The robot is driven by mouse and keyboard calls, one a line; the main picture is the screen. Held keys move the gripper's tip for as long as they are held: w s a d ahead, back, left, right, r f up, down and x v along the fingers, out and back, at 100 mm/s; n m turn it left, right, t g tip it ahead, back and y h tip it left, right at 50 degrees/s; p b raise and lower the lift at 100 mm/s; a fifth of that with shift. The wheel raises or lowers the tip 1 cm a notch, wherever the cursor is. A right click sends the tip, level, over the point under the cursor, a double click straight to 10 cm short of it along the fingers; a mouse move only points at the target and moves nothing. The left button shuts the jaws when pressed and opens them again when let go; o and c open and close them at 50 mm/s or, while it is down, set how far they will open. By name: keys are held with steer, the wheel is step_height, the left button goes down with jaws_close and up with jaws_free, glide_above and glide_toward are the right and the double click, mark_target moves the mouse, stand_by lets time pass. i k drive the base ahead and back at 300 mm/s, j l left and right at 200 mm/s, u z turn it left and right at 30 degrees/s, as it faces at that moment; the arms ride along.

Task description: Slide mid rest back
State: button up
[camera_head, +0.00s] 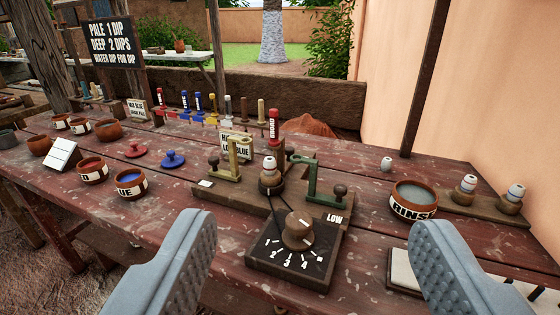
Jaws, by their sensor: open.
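My gripper (312,224) is open, its two grey fingers at the lower left and lower right with nothing between them. Beyond it stands a wooden fixture with a brass-coloured rest (233,160) at its left and a green rest (312,178) at its right. The green rest's bar reaches left, and a dark knob (340,191) stands at its base. A "LOW" label (335,218) lies in front of it. The brass rest has a dark knob (214,161) too. No readable label says "mid", so I cannot tell which rest it is. A white-topped ball piece (269,170) stands between them.
A numbered dial (298,231) on a dark box stands nearest, between the fingers. A "RINSE" bowl (414,196) and bead holders are at the right. Red and blue dye bowls (130,184) are at the left. A red-handled tool (273,127) stands behind the fixture.

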mark_target(283, 155)
steer(key=i+j, duration=0.1)
steer(key=i, duration=0.8)
